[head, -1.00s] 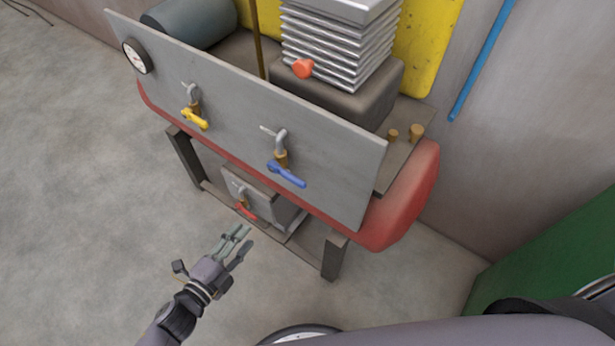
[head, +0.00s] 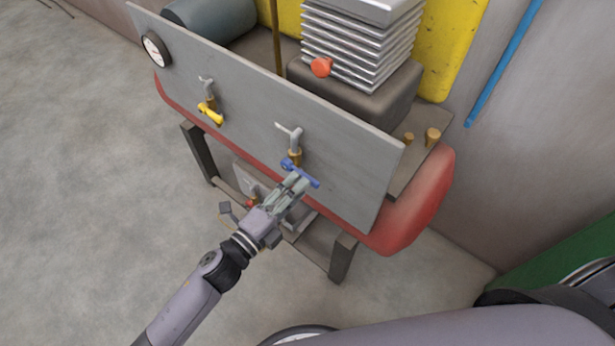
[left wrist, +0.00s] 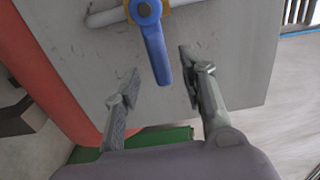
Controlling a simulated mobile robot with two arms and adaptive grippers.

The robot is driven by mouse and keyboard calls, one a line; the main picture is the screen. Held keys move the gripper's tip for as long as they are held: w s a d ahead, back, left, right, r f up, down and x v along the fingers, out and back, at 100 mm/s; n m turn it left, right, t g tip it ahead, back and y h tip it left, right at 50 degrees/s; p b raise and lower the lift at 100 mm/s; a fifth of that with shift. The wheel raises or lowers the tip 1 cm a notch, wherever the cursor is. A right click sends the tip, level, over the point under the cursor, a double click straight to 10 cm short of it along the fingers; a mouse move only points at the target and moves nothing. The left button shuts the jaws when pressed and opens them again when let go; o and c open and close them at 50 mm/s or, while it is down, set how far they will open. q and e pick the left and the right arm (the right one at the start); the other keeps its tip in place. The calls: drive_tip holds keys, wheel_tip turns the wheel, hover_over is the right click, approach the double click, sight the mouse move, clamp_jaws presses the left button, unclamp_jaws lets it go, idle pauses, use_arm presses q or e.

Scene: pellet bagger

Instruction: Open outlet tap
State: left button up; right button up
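Three taps show in the head view. A tap with a blue handle (head: 303,175) is on the right of the grey panel. A tap with a yellow handle (head: 210,114) is on its left. A red-handled tap (head: 251,203) sits low under the panel, partly hidden by my left gripper. My left gripper (head: 301,183) is at the blue handle. In the left wrist view the gripper (left wrist: 155,95) is open, and the blue handle (left wrist: 156,50) points down between its fingertips with gaps on both sides. My right gripper is out of view.
The grey panel (head: 345,172) is fixed in front of a red tank (head: 420,205) on dark legs. A round gauge (head: 155,49) is at its left end. A red knob (head: 321,67) sits by the finned block. Open floor lies to the left.

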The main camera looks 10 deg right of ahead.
use_arm(q)
drive_tip(key=shift+x, duration=2.3)
clamp_jaws()
